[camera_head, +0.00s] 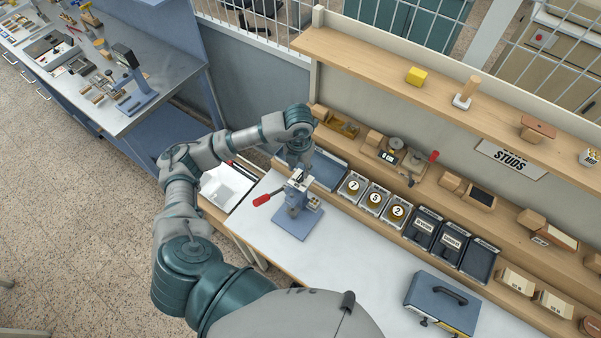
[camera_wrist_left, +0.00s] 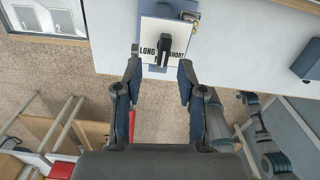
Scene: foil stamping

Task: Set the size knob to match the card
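The size knob (camera_wrist_left: 165,49) is a black lever on a white plate (camera_wrist_left: 147,64) marked LONG on its left and SHORT on its right in the left wrist view. The knob stands roughly upright in the picture, between the two words. The plate belongs to a blue press (camera_head: 298,219) with a red-handled lever (camera_head: 262,199) on the white table. My left gripper (camera_head: 298,178) is at the top of the press. In the left wrist view its fingers (camera_wrist_left: 160,72) are open, apart on either side of the plate's lower part, with nothing between them gripped. I cannot make out the card.
Trays of numbered discs (camera_head: 374,198) and dark labelled trays (camera_head: 424,226) line the back of the table (camera_head: 352,258). A blue box with a handle (camera_head: 440,302) stands at right. A STUDS sign (camera_head: 510,158) hangs below the shelf (camera_head: 440,87).

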